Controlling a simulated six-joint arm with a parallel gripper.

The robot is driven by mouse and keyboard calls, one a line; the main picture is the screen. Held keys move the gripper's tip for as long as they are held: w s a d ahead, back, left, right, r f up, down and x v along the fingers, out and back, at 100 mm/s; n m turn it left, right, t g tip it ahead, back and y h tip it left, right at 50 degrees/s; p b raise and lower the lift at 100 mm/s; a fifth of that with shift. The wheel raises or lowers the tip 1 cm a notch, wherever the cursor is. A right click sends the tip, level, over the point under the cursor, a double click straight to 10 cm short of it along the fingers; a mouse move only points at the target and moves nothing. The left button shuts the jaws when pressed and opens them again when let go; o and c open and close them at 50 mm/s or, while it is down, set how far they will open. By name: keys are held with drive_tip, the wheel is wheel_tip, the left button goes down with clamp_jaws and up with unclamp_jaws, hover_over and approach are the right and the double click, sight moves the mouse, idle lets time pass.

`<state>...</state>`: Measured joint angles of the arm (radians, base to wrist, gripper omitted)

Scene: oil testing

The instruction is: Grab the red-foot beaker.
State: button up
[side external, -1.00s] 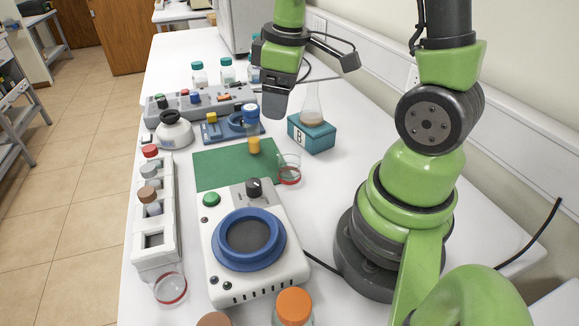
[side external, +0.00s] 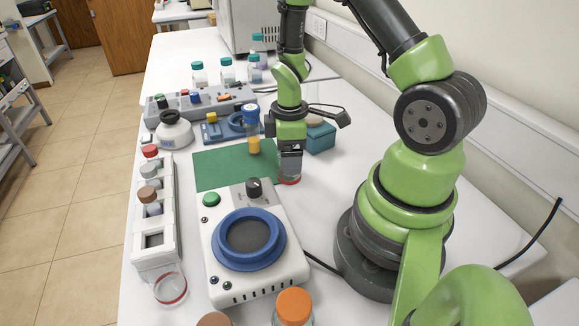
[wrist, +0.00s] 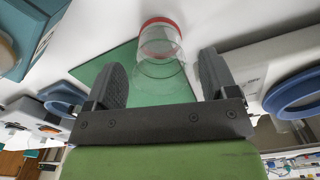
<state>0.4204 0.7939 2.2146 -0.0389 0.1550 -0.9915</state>
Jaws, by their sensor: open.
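A clear beaker with a red foot (side external: 289,181) stands upright at the right edge of the green mat (side external: 225,170), mostly hidden by my gripper (side external: 290,158) in the side view. In the wrist view the beaker (wrist: 160,62) shows its red foot at the top, and its clear body lies between the two fingers of my gripper (wrist: 164,72). The fingers are open, with gaps on both sides of the glass. A second clear beaker with a red ring (side external: 170,288) is at the front left, by the white rack.
A white hotplate device (side external: 265,275) with a blue ring is in front of the mat. A blue-capped vial (side external: 251,140) with yellow liquid stands left of my gripper. A teal block (side external: 320,138) is just behind right. A white rack (side external: 153,240) stands left.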

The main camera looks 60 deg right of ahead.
drive_tip(key=shift+f, duration=1.25)
drive_tip(key=c, duration=1)
drive_tip(key=shift+r, duration=0.1)
